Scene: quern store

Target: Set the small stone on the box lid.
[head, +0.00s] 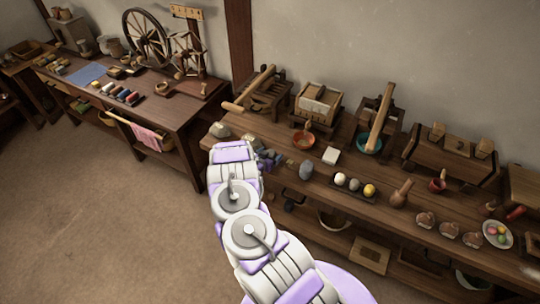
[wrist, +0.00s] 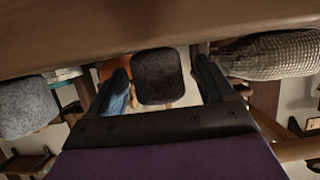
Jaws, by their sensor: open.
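My gripper (wrist: 160,72) is open in the wrist view, with one dark finger on each side of a small dark stone (wrist: 157,78). The stone shows in the gap between the fingers; whether either finger touches it I cannot tell. In the head view my arm reaches to the long bench, and its end is hard to make out among dark and bluish shapes. A wooden box with a pale top (head: 318,101) stands at the back of the bench; I cannot tell whether this is the box with the lid.
Open floor (head: 110,230) lies left.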

